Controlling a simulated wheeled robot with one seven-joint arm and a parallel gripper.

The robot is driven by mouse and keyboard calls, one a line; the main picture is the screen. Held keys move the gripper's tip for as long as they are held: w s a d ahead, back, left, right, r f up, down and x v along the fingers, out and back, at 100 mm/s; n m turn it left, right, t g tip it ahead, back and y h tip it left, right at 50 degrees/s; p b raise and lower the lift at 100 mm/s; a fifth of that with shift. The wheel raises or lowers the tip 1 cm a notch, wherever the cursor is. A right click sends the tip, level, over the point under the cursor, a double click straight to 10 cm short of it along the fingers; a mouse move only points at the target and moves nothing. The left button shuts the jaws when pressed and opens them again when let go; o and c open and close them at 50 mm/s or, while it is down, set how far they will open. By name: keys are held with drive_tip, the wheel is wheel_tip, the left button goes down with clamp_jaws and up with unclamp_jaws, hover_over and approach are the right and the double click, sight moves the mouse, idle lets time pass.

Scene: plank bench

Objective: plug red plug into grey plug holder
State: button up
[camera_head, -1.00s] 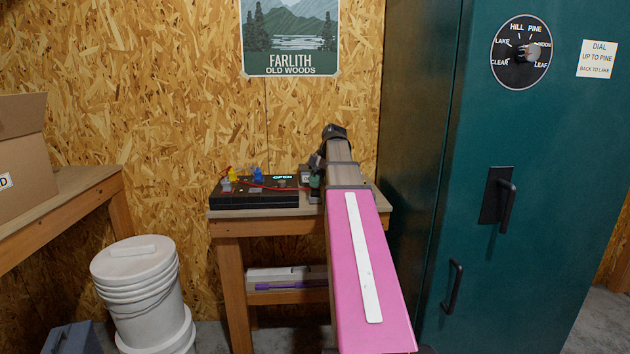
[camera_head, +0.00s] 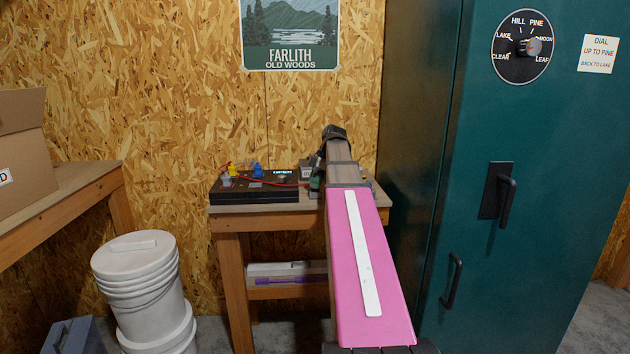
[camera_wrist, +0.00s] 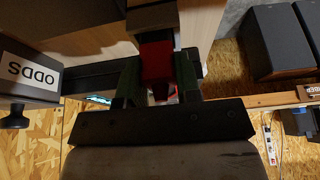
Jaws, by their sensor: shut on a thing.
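My gripper (camera_wrist: 157,85) is shut on the red plug (camera_wrist: 157,60), which sits between its dark green fingers in the wrist view. In the head view my gripper is largely hidden behind my pink arm, over the right part of the small bench. A red cable (camera_head: 285,185) runs from the black panel (camera_head: 255,193) towards it. On the panel stand a yellow piece (camera_head: 232,171), a blue piece (camera_head: 257,170) and a grey piece (camera_head: 226,180). I cannot tell which grey part is the plug holder. A display (camera_head: 283,172) on the panel is lit.
A small grey box marked ODDS (camera_wrist: 32,78) is close beside my gripper. The teal cabinet (camera_head: 430,200) stands right of the bench (camera_head: 225,228). A white bucket (camera_head: 140,290) and a cardboard box (camera_head: 22,150) are at the left.

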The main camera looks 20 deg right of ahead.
drive_tip(key=shift+f, duration=0.35)
drive_tip(key=o, duration=1)
drive_tip(key=v, duration=1)
drive_tip(key=shift+d+r, duration=0.2)
drive_tip(key=shift+r, duration=0.15)
drive_tip(key=shift+s, duration=0.1)
